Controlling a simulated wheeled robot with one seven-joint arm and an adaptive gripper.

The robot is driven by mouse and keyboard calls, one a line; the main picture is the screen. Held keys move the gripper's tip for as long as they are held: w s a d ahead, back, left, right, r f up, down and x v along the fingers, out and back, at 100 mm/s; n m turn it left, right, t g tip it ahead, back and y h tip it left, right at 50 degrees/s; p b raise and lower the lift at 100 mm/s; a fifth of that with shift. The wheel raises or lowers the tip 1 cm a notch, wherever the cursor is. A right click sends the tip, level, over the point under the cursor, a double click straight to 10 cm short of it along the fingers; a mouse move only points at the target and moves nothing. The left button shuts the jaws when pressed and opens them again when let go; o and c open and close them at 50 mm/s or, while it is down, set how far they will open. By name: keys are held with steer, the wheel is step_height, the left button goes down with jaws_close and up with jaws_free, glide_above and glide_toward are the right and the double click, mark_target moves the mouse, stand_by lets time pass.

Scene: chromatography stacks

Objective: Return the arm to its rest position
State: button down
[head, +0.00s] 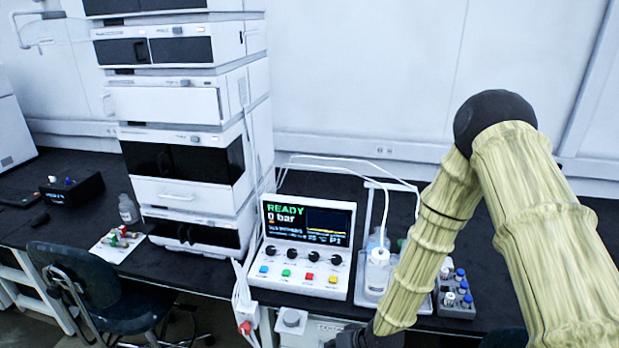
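My arm fills the right side of the head view. It has pale yellow-green, bamboo-like links and a dark round elbow joint at the top. The arm is bent: the upper link rises from the lower right to the elbow, and the forearm slopes down and left. A dark wrist part shows at the bottom edge, in front of the bench's front side. The fingers of my gripper are below the frame, so I cannot see whether it holds anything.
A control box (300,262) reading READY and 0 bar stands on the black bench (85,237). A bottle (377,272) and a vial rack (457,311) are close to my forearm. A chromatography stack (185,106) stands left, a chair (80,285) front left.

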steer(key=s+d+f+g+h, duration=0.1)
steer(key=s+d, duration=0.4)
steer(key=s, duration=0.5)
steer(key=s+d+f+g+h+b, duration=0.1)
steer(key=s+d+f+h, duration=0.2)
steer(key=s+d+f, duration=0.3)
steer(key=s+d+f+m+g+h, duration=0.1)
steer(key=s+d, duration=0.4)
steer(key=s, duration=0.9)
step_height(320, 180, down, 3)
steer(key=shift+d+r+g+h+b, duration=0.1)
steer(key=shift+d+g+h+b, duration=0.2)
steer(key=shift+g+h+b, duration=0.15)
steer(key=shift+s, duration=0.1)
